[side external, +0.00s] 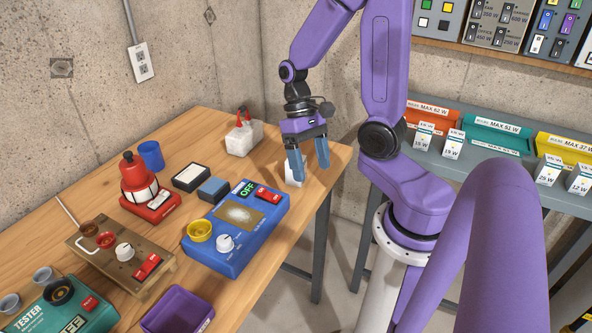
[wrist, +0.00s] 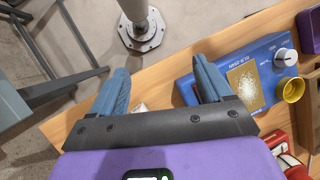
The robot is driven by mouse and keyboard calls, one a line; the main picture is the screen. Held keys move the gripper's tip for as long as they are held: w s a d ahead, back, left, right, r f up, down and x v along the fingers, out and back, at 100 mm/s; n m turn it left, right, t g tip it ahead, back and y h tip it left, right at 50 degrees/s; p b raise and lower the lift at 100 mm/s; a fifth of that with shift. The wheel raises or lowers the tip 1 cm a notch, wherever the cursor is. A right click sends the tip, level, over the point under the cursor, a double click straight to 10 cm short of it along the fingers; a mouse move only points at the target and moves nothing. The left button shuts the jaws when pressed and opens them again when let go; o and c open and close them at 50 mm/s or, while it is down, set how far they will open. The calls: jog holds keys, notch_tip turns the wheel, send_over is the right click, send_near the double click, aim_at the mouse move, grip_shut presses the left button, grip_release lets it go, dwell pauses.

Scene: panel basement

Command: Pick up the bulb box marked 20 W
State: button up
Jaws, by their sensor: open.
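A small white object (side external: 291,177) stands on the wooden table near its right end, partly hidden behind my gripper's finger; I cannot read any marking on it. My gripper (side external: 309,163) is open, with blue fingers pointing down at this object. A sliver of a white object (wrist: 140,107) shows between the fingers of my gripper (wrist: 160,85) in the wrist view. Several small white bulb boxes stand on the grey shelf at the right, including one pair (side external: 424,135) (side external: 453,143) and another pair (side external: 547,170) (side external: 579,178). Their labels are small; I cannot clearly make out 20 W.
A blue device reading OFF (side external: 235,228) sits just left of my gripper. A white container with red-handled items (side external: 242,138) stands behind. Orange (side external: 434,113), teal (side external: 497,135) and yellow (side external: 566,147) bins line the shelf (side external: 490,178). The table's right edge is close.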

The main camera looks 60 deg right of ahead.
jog(key=s+d+f+m+t+h, duration=0.1)
jog(key=s+d+f+m+t, duration=0.2)
jog(key=m+t, duration=0.95)
jog(key=s+d+m+t, duration=0.4)
jog(key=d+m+t, duration=0.15)
jog(key=m, duration=1.35)
send_near(289, 180)
jog(key=shift+g, duration=0.3)
jog(key=w, duration=0.1)
jog(key=w+r, duration=0.1)
jog(key=w+d, duration=0.1)
jog(key=w, duration=0.1)
jog(key=shift+w+r, duration=0.15)
jog(key=shift+r, duration=0.1)
jog(key=shift+d+x, duration=0.2)
jog(key=shift+x, duration=1.4)
jog(key=shift+d+x, duration=0.2)
jog(key=shift+x, duration=1.4)
